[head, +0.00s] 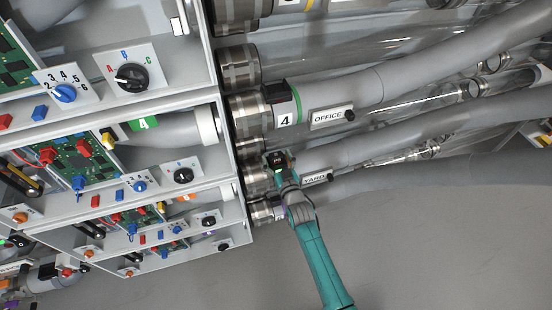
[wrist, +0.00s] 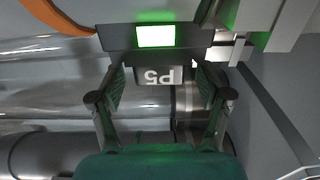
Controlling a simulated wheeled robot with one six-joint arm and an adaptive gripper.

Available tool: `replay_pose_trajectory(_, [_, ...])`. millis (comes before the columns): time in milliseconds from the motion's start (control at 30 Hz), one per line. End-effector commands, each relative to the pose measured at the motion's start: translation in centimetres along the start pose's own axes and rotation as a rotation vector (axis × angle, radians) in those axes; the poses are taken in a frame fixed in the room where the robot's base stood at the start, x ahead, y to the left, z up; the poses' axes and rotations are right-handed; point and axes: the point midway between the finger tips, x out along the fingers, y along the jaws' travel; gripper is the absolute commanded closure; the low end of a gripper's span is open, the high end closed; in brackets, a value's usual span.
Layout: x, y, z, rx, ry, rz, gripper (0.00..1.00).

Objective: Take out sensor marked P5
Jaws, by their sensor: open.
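The sensor marked P5 (wrist: 158,75) is in the upper middle of the wrist view. Its label is upside down, and a lit green window (wrist: 155,36) shows on its dark housing beyond the label. My gripper (wrist: 160,88) is open, with one finger on each side of the P5 label; I cannot tell whether the fingers touch it. In the head view my gripper (head: 280,162) is at the tubes just above the YARD label (head: 315,180). It hides most of whatever is there, so the sensor is not clear in that view.
Grey and clear tubes run to the right, with an OFFICE tube (head: 327,117) marked 4 above my gripper. Metal collars (head: 240,68) join the tubes to a cabinet (head: 228,130) with knobs and circuit boards on the left. The grey area at lower right is free.

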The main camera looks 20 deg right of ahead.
Motion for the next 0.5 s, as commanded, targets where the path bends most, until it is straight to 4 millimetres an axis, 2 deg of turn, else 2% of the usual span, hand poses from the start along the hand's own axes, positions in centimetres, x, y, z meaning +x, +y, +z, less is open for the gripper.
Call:
replay_pose_trajectory(100, [0.77,-0.02,0.02,0.000,-0.001,0.000,0.23])
replay_pose_trajectory(367, [0.89,-0.01,0.02,0.000,-0.001,0.000,0.23])
replay_pose_trajectory(500, [0.88,-0.01,0.02,0.000,0.000,0.000,0.58])
